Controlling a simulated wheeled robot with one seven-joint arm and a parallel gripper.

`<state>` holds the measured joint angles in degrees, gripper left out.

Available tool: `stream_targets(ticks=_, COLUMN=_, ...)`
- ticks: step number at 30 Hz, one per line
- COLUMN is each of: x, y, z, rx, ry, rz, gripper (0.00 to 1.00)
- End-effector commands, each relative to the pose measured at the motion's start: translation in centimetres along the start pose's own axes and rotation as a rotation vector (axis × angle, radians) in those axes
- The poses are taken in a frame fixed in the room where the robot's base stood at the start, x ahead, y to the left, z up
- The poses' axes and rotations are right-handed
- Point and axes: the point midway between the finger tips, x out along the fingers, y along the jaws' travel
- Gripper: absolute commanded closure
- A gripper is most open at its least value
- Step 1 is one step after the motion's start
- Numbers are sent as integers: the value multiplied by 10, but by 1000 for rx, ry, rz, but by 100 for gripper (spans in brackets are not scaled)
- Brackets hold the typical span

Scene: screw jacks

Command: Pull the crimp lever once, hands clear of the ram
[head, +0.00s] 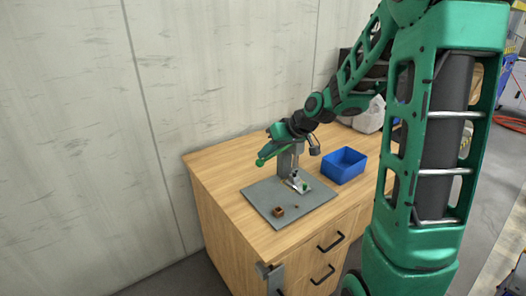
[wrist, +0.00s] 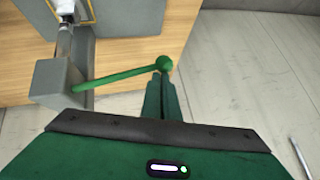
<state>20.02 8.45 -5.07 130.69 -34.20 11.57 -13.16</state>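The crimp press (head: 286,162) is a grey upright body on a grey base plate (head: 262,196) on the wooden cabinet top. Its green lever with a ball knob (head: 260,162) points down to the left in the head view. In the wrist view the lever (wrist: 115,78) runs from the grey body to the knob (wrist: 165,63). My gripper (wrist: 162,76) has its green fingers close together, with tips at the knob; whether they touch it I cannot tell. No object shows between them. A small brown block (head: 278,211) lies on the plate, apart from the press.
A blue bin (head: 344,166) stands right of the press. A white container (head: 369,116) is at the back right. A pale wall (head: 225,75) rises behind the wooden worktop (head: 212,158). The plate's left and front areas are mostly free.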

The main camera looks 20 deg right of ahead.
Motion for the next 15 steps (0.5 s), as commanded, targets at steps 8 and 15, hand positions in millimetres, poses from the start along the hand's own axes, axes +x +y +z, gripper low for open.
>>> stream_targets(ticks=8, x=20, y=11, z=25, rx=32, ry=-68, rz=7, gripper=100)
stream_targets(ticks=15, x=23, y=11, z=25, rx=32, ry=-72, rz=6, gripper=100)
